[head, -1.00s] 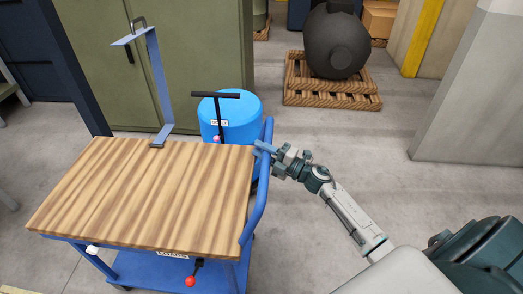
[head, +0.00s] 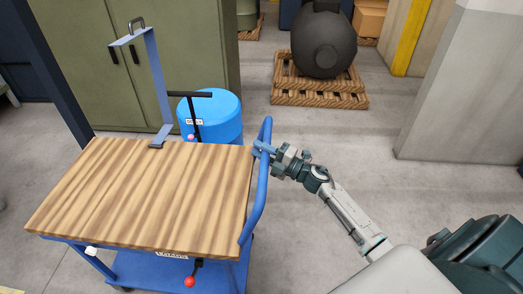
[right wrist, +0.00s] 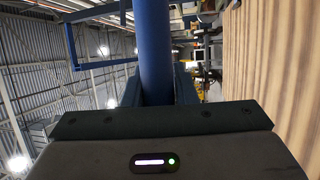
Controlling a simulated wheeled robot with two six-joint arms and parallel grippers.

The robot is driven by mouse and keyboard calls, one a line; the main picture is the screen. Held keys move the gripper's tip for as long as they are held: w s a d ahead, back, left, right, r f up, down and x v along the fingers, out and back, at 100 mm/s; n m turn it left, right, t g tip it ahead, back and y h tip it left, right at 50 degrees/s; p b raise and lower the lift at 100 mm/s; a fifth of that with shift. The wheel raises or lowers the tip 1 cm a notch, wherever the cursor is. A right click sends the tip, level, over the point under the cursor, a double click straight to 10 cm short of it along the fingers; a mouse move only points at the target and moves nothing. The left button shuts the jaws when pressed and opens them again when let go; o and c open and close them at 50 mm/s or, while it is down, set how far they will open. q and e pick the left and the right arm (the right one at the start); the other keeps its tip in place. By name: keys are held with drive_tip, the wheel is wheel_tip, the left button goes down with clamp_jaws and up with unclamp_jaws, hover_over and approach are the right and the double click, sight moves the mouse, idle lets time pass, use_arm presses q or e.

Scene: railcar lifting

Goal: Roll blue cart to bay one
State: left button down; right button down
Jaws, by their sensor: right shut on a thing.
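The blue cart has a wooden top (head: 150,195) and a blue lower shelf (head: 160,272), and fills the left and middle of the head view. Its blue push handle (head: 258,195) stands along the right side. My right gripper (head: 264,150) is shut on the handle near its far upper end. The handle bar (right wrist: 155,50) also shows in the right wrist view, running between the fingers. A blue metal bracket (head: 157,85) with a small hook stands at the cart's far edge. My left gripper is not in view. No bay marking is readable.
A blue drum (head: 222,118) with a black T-handle in front of it stands just behind the cart. A green cabinet (head: 195,50) is at the back. A dark round tank (head: 323,42) sits on a wooden pallet (head: 320,95). A pale pillar (head: 455,90) stands right. Floor between is clear.

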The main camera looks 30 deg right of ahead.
drive_tip(key=c, duration=1.2)
unclamp_jaws()
drive_tip(key=shift+o, duration=0.2)
drive_tip(key=b+v, duration=0.4)
drive_tip(key=v, duration=0.6)
drive_tip(key=shift+s+d, duration=0.2)
drive_tip(key=shift+s, duration=0.05)
drive_tip(key=shift+f, duration=0.15)
drive_tip(key=shift+f, duration=0.1)
